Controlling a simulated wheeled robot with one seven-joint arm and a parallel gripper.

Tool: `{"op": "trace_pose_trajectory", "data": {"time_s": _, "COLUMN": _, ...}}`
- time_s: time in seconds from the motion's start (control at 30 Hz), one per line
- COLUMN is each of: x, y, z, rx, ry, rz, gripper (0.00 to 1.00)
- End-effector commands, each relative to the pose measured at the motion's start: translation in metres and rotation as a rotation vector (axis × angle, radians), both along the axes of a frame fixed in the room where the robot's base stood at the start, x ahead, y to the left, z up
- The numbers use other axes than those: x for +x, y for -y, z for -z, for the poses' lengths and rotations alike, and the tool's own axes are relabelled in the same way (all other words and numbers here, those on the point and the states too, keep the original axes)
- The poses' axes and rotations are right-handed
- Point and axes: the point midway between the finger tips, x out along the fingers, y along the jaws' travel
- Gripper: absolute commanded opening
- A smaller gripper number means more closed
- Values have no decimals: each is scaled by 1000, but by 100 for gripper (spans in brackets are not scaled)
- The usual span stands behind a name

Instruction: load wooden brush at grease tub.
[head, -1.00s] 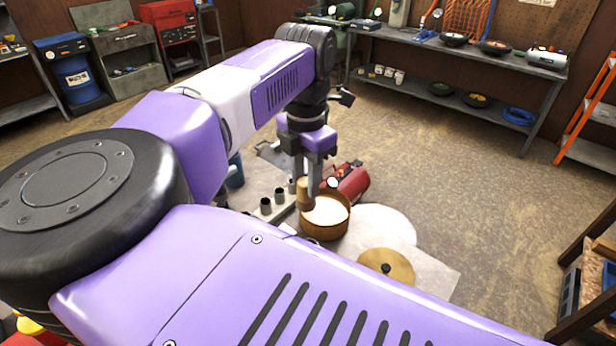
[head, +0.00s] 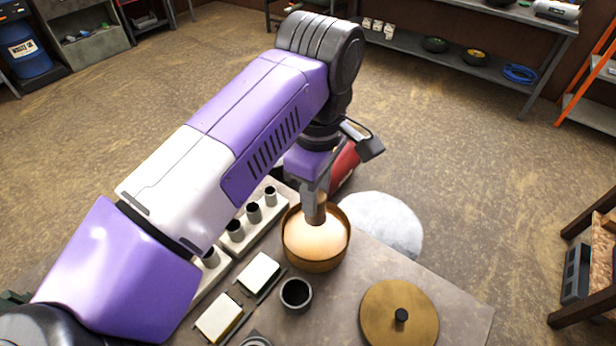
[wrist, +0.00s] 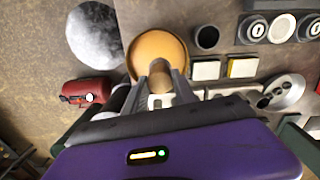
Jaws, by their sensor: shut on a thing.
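The grease tub (head: 289,253) is a round brown-gold tub filled with pale cream grease, standing on the grey table. It also shows in the wrist view (wrist: 134,50). My gripper (head: 317,195) is over the far part of the tub, pointing down. It is shut on the wooden brush (head: 316,213), a brown wooden piece between the fingers, also seen in the wrist view (wrist: 160,82). The brush's lower end is at or just above the grease; I cannot tell whether it touches. A round gold lid (head: 385,315) with a black knob lies on the table right of the tub.
A row of grey cups (head: 254,213) in a pale holder stands left of the tub. A dark open cup (head: 296,293) and two pale blocks are in front. A red tank (head: 343,165) is behind the arm.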

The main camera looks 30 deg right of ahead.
Motion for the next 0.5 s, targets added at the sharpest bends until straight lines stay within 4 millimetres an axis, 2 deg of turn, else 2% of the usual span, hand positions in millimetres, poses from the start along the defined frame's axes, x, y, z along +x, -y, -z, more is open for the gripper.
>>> {"op": "trace_pose_trajectory", "data": {"time_s": 0.1, "x": -4, "y": -1, "z": -2, "rx": 1, "ry": 0, "rz": 151, "gripper": 0}}
{"op": "trace_pose_trajectory", "data": {"time_s": 0.2, "x": -5, "y": -2, "z": -3, "rx": 1, "ry": 0, "rz": 231, "gripper": 0}}
{"op": "trace_pose_trajectory", "data": {"time_s": 0.5, "x": -5, "y": -2, "z": 8, "rx": 0, "ry": -1, "rz": 294, "gripper": 0}}
